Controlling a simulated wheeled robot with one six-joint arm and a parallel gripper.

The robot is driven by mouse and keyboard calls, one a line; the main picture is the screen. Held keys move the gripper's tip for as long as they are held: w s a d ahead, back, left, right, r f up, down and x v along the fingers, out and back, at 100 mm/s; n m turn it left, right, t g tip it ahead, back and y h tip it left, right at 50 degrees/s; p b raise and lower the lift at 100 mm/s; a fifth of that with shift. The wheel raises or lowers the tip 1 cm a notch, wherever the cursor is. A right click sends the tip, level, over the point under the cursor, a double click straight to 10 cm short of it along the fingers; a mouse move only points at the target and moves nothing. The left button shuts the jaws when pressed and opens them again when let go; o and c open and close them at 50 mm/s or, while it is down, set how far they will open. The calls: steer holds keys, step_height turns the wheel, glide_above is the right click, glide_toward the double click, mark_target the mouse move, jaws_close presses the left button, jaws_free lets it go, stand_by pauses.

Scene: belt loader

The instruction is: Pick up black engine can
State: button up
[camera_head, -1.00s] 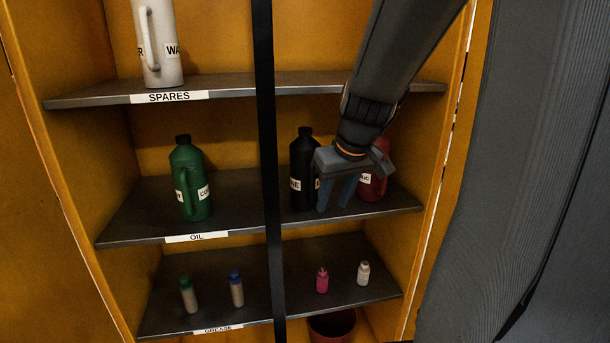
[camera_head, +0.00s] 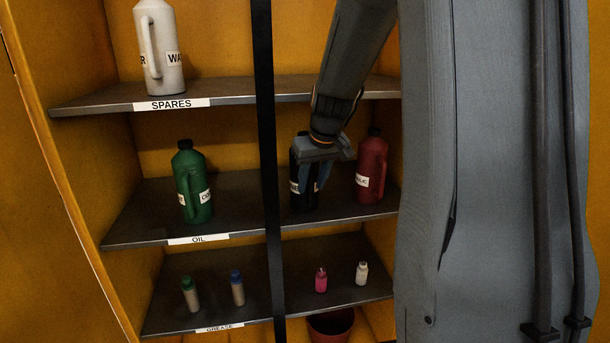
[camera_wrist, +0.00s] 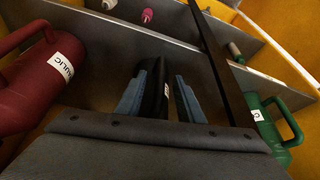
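The black engine can (camera_head: 304,201) stands upright on the right part of the OIL shelf, behind the dark upright post. Its upper part is largely hidden by my gripper (camera_head: 315,180) in the head view. A small gap shows beside the right finger; I cannot tell whether the left one touches.
A red can (camera_head: 371,166) stands close to the right of the black can. A green can (camera_head: 192,184) stands left of the dark post (camera_head: 267,150). The SPARES shelf (camera_head: 225,92), above, carries a white jug (camera_head: 160,50). Several small bottles stand on the GREASE shelf (camera_head: 262,297).

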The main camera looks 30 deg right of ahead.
steer(key=shift+w+f+p, duration=0.3)
steer(key=shift+w+f, duration=0.1)
steer(key=shift+f, duration=0.15)
jaws_close()
